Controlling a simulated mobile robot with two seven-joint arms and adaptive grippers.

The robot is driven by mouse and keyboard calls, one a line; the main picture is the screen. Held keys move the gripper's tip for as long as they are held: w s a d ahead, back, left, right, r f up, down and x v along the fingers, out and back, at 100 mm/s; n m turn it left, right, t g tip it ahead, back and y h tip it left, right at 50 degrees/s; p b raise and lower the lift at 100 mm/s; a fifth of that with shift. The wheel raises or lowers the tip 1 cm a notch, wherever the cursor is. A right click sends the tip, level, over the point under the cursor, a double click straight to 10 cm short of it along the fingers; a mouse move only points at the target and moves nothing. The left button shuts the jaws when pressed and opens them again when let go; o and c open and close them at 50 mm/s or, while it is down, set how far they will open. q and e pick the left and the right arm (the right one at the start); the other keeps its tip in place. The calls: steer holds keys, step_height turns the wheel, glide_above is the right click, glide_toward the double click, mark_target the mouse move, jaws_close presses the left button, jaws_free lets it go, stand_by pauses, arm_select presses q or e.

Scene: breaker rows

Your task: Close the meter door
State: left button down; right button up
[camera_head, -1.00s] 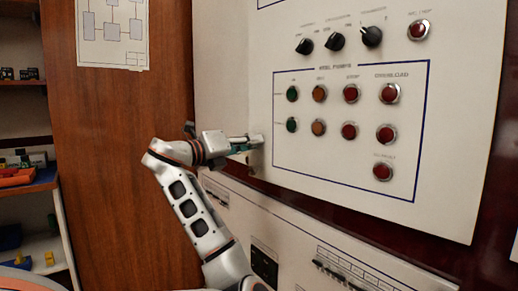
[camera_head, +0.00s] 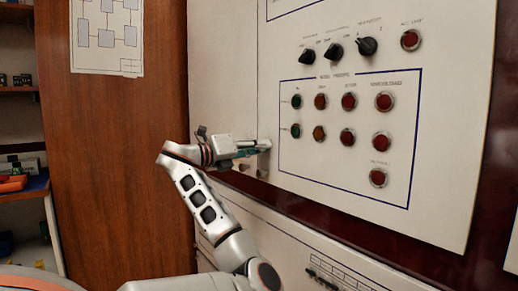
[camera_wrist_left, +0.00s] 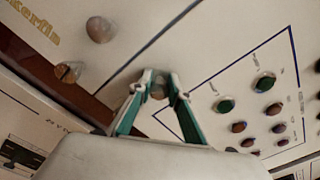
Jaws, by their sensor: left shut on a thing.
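The meter door appears to be the white panel (camera_head: 340,170) with lamps and dark rotary switches. A thin seam along its left edge shows in the head view, and it looks nearly flush with the panel beside it. My left gripper (camera_head: 264,146) is at its lower left edge. In the left wrist view the green fingers (camera_wrist_left: 158,82) are closed around a small round knob (camera_wrist_left: 158,92) beside the seam. The fingers partly hide the knob. My right gripper is in neither view.
A neighbouring white panel (camera_wrist_left: 130,40) carries gold lettering and two round knobs. A lower white panel (camera_head: 300,250) lies under a dark red strip. A brown wooden panel (camera_head: 115,170) with a paper diagram (camera_head: 105,35) stands left, beside shelves.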

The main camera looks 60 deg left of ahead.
arm_select(q)
steer(key=c, duration=1.9)
jaws_free()
steer(key=shift+w, duration=0.15)
steer(key=shift+o, duration=0.3)
steer(key=shift+w+d, duration=0.1)
steer(key=shift+w, duration=0.05)
steer(key=shift+f, duration=0.1)
steer(key=s, duration=1.2)
steer(key=shift+d, duration=0.4)
steer(key=shift+s, duration=0.1)
